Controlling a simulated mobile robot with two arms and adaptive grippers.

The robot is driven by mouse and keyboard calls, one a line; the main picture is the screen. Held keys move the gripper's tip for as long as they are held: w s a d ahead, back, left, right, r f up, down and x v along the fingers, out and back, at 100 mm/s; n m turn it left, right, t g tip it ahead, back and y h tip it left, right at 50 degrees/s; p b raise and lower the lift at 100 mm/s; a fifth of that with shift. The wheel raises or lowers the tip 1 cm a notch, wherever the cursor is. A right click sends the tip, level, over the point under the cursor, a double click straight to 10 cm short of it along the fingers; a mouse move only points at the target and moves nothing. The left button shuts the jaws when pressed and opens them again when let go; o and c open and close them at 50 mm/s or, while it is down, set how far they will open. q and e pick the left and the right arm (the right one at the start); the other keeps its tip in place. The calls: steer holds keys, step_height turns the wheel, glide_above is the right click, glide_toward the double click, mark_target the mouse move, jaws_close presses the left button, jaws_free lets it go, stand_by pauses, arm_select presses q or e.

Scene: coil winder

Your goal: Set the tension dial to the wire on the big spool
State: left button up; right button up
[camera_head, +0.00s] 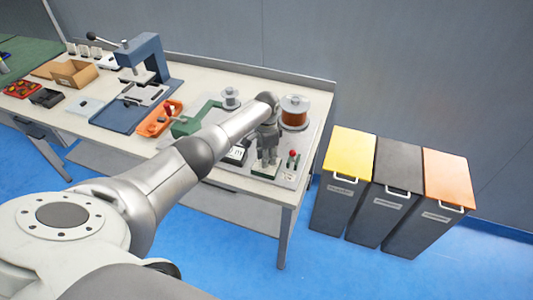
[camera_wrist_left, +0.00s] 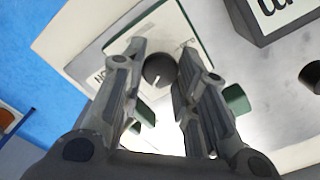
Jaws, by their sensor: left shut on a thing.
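The big spool (camera_head: 295,112), wound with copper-brown wire, stands at the right rear of the winder plate. My left gripper (camera_head: 266,163) points down over the front of the plate, in front of the spool. In the left wrist view the tension dial (camera_wrist_left: 159,71) is a dark round knob with a pale pointer mark, on a light panel (camera_wrist_left: 120,45) with lettering too partial to read. My left gripper (camera_wrist_left: 160,80) has its fingers on either side of the knob and is shut on it. The head view hides the knob behind the gripper. My right gripper is not in view.
A red-topped control (camera_head: 292,157) stands right of the gripper. A small spool (camera_head: 230,98) and a green winder part (camera_head: 195,122) are to the left. An orange tray (camera_head: 158,121) and a blue press (camera_head: 146,55) lie farther left. Bins (camera_head: 390,190) stand right of the table.

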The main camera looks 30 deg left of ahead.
arm_select(q)
steer(key=n+p, duration=0.2)
steer(key=n, duration=0.4)
steer(key=shift+r, duration=0.1)
stand_by(0.4)
steer(key=o, duration=1.1)
steer(key=shift+c, duration=0.2)
step_height(320, 180, up, 12)
stand_by(0.4)
